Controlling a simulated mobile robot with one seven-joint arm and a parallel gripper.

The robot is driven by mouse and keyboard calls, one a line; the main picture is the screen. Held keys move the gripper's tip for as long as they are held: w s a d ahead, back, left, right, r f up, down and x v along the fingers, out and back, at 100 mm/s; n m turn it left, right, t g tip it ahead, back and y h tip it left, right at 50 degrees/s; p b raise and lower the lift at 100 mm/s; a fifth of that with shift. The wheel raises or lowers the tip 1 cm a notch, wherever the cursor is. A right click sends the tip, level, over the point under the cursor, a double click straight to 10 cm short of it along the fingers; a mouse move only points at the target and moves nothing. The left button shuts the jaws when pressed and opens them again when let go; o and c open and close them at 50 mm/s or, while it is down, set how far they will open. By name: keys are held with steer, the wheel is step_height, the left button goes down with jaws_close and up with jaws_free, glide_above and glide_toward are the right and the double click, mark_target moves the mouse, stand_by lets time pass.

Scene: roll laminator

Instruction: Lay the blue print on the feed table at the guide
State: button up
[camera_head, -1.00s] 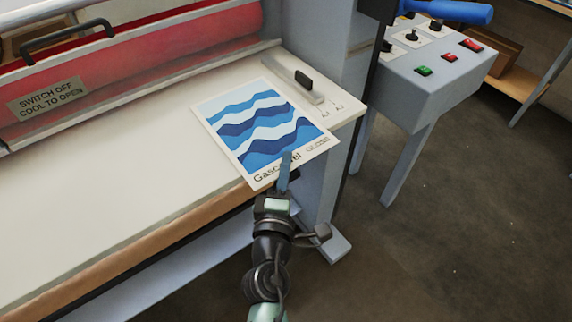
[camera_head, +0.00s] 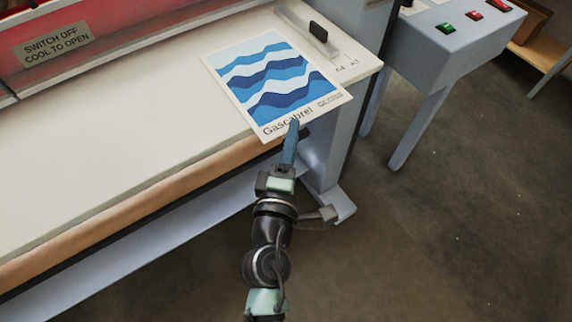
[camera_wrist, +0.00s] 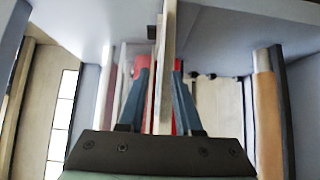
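The blue print (camera_head: 270,82), a white sheet with blue wave bands and the word Gascabrel, lies flat on the cream feed table (camera_head: 120,130). Its lettered edge sticks out over the table's front edge. The guide (camera_head: 318,38), a metal bar with a black knob, lies to the right of the print. A narrow strip of table shows between them. My gripper (camera_head: 292,128) is at the print's lettered edge; its tip overlaps that edge in the picture. In the wrist view, the two blue fingers (camera_wrist: 161,75) stand apart on either side of a thin edge-on slab, with a gap visible.
The red roller cover (camera_head: 60,22) with its warning sign is behind the table. A grey control box (camera_head: 455,40) on legs stands to the right. A machine foot (camera_head: 335,207) juts out below near my arm.

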steer(key=s+b, duration=0.2)
steer(key=s, duration=0.5)
steer(key=shift+a, duration=0.45)
steer(key=w+d+r+m+t+h, duration=0.1)
steer(key=w+d+r+m+t, duration=0.15)
steer(key=r+m, duration=0.7)
steer(key=w+d+r+m+t+h, duration=0.1)
steer(key=w+r+m+t, duration=0.15)
steer(key=r, duration=1.45)
steer(key=s+a+r+m+t+y, duration=0.1)
steer(key=s+r, duration=0.3)
steer(key=r, duration=0.6)
steer(key=s+a+r+m+t+y, duration=0.1)
steer(key=s+r+m+t+y, duration=0.2)
steer(key=r, duration=0.7)
steer(key=shift+s+r+t+y, duration=0.3)
steer(key=shift+s, duration=0.2)
steer(key=shift+r, duration=0.1)
